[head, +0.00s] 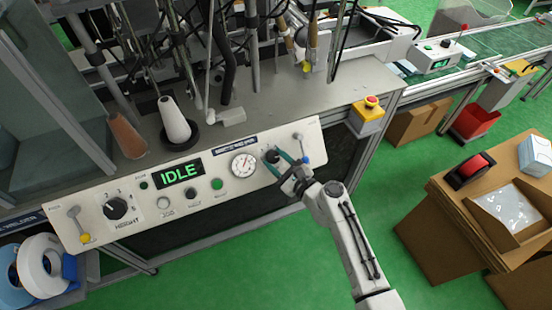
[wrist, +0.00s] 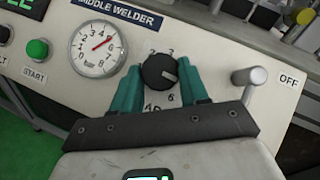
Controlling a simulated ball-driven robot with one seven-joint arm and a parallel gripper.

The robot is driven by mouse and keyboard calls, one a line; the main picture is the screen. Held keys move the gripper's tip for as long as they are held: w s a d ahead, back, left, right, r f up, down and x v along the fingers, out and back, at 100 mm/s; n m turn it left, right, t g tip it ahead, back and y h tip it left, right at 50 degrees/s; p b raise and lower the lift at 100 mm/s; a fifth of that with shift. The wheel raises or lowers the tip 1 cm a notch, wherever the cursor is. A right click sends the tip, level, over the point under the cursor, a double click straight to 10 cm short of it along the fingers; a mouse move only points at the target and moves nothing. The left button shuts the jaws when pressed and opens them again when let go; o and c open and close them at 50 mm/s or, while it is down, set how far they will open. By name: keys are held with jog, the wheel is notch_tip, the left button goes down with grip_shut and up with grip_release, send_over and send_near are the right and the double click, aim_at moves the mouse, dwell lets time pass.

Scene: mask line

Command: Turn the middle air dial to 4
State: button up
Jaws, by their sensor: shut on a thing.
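The middle air dial (wrist: 158,68) is a round black knob on the white panel, below the "MIDDLE WELDER" label (wrist: 120,12). It also shows in the head view (head: 271,156). My gripper (wrist: 160,82) has its two teal fingers on either side of the knob and is shut on it. In the head view my gripper (head: 280,159) reaches the panel from the lower right. The knob's white mark points right and slightly down. The digits 2 and 3 show above and 6 at lower right; the numbers between are hidden by the right finger.
A round gauge (wrist: 97,48) sits left of the dial, with a green START button (wrist: 37,49) beyond it. A metal lever (wrist: 250,78) marked OFF stands close to the right finger. The green display (head: 180,173) reads IDLE. A red emergency button (head: 371,101) is at the right.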

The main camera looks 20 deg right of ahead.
jog(key=n+g+y, duration=0.1)
jog(key=n, duration=0.1)
jog(key=n+g+y, duration=0.1)
jog(key=n, duration=0.1)
jog(key=n+y, duration=0.1)
jog(key=n, duration=0.1)
jog(key=shift+w+d+r+g, duration=0.15)
jog(key=shift+d+g, duration=0.2)
jog(key=shift+g, duration=0.05)
jog(key=n+g, duration=0.2)
jog(key=n, duration=0.1)
jog(key=n+g+y, duration=0.1)
jog(key=n, duration=0.1)
jog(key=shift+w+d+r+n+g+p, duration=0.1)
jog(key=shift+w+r+n+g+p, duration=0.05)
jog(key=shift+n+g+p, duration=0.25)
jog(key=o, duration=1.1)
jog(key=shift+c, duration=0.2)
jog(key=v, duration=1)
jog(key=shift+s+d, duration=0.2)
jog(key=shift+d, duration=0.1)
jog(key=shift+r, duration=0.15)
